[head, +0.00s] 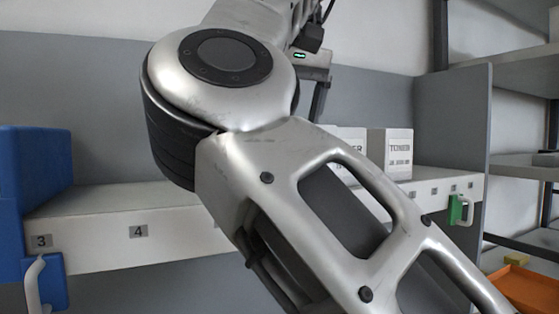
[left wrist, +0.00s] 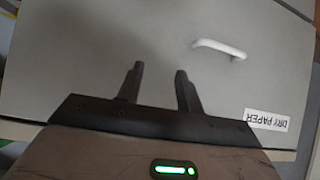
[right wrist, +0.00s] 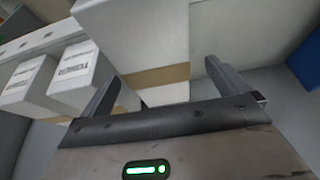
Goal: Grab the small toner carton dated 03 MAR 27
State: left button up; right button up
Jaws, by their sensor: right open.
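In the right wrist view, a large white carton (right wrist: 140,40) with a tan band stands just ahead of my right gripper (right wrist: 160,80). The gripper is open, its fingers apart with the carton's lower part between or just beyond them; contact cannot be told. Two smaller white cartons marked TONER stand to its left, the nearer one (right wrist: 72,78) and the farther one (right wrist: 22,84). In the head view, a TONER carton (head: 398,153) stands on the shelf, and another (head: 352,140) is partly behind my arm. No date is clearly readable. My left gripper (left wrist: 159,72) is open and empty.
My arm covers much of the shelf. A grey front (left wrist: 90,45) labelled DRY PAPER faces my left gripper.

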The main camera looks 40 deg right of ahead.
jog(key=shift+d+x, duration=0.15)
jog(key=shift+x, duration=1.25)
jog(key=shift+d+x, duration=0.1)
jog(key=shift+x, duration=1.25)
jog(key=shift+s, duration=0.1)
jog(key=shift+c, duration=0.3)
jog(key=shift+r, duration=0.1)
jog(key=c, duration=1.6)
